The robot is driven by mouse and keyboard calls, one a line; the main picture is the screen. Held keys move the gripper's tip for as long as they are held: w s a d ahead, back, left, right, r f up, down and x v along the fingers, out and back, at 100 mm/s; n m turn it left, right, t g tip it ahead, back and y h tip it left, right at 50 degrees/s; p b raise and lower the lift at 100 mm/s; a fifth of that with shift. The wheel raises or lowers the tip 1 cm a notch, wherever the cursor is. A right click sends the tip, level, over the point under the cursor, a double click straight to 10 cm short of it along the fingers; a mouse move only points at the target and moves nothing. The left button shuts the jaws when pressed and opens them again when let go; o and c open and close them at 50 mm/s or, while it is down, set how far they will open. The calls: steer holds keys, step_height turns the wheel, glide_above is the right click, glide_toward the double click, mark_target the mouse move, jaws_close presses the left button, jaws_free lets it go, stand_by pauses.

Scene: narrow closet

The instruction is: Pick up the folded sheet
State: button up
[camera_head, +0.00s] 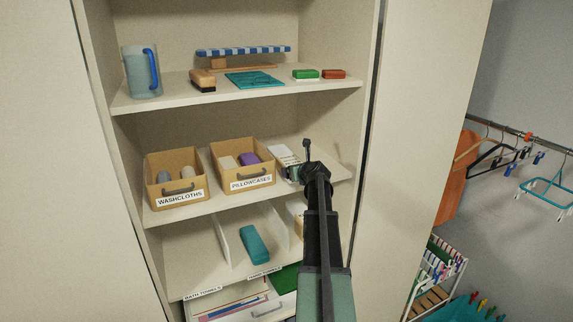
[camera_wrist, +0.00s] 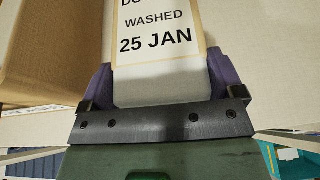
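A white folded sheet (camera_wrist: 160,85) with a tan-edged label reading "WASHED 25 JAN" fills the middle of the wrist view. In the head view a white folded piece (camera_head: 281,152) lies on the middle shelf, right of the pillowcases box, partly hidden by my arm. My gripper (camera_wrist: 165,88) has one purple-padded finger on each side of the sheet's near end. The fingers stand wide apart and no clear gap shows between pads and sheet. Whether they press on it I cannot tell. In the head view my gripper (camera_head: 300,165) is at that shelf, its fingers hard to make out.
The pillowcases box (camera_head: 247,179) stands close on the left, with the washcloths box (camera_head: 177,194) beyond it. The closet's right side wall (camera_head: 362,130) is close on the right. The upper shelf (camera_head: 180,95) runs above. A teal bundle (camera_head: 254,245) lies on the shelf below.

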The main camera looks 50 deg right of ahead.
steer(key=c, duration=0.7)
steer(key=shift+r, duration=0.1)
